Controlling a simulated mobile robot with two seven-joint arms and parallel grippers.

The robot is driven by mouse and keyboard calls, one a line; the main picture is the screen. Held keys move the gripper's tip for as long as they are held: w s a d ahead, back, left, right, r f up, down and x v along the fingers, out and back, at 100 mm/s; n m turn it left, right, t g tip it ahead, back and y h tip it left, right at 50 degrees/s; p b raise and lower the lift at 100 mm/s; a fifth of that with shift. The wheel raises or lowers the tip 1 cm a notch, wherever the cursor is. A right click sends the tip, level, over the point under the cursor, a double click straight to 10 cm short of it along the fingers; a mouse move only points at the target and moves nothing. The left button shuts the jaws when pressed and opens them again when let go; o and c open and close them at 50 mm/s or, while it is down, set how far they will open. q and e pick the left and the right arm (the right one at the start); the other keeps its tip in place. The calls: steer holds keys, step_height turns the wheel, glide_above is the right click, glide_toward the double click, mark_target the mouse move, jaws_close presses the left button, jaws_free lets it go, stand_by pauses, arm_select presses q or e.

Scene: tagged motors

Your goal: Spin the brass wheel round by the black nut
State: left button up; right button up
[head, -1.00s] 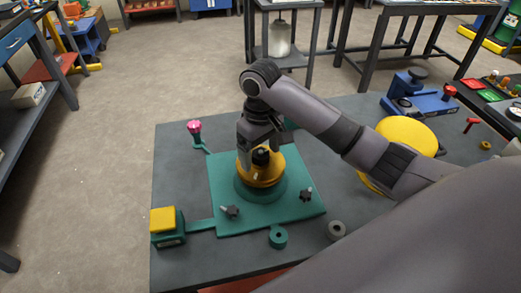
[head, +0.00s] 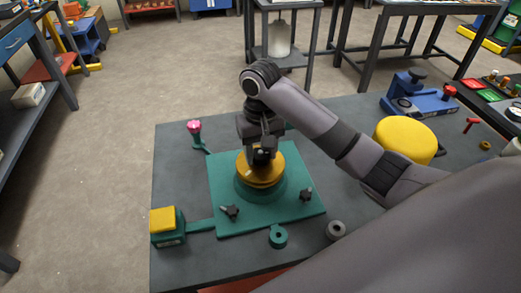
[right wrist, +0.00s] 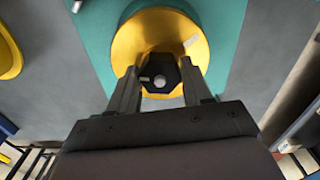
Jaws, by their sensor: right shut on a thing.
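The brass wheel (head: 273,176) lies flat on a round green base (head: 243,190), which stands on a square green plate (head: 265,218). The black nut (head: 261,156) sits at the centre of the wheel. My right gripper (head: 260,150) points down over the wheel and is shut on the nut. In the right wrist view the nut (right wrist: 160,78) is held between the two fingers of the gripper (right wrist: 160,88). The brass wheel (right wrist: 195,35) shows around it, with a small pale mark near its edge. My left gripper does not show.
A green block with a yellow top (head: 163,220) stands at the front left of the bench. A pink knob (head: 194,127) is at the back left. Two dark star knobs (head: 230,211) sit on the plate. A yellow drum (head: 405,138) and blue vise (head: 420,98) are at right.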

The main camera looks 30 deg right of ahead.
steer(key=m, duration=1)
steer(key=o, duration=1.1)
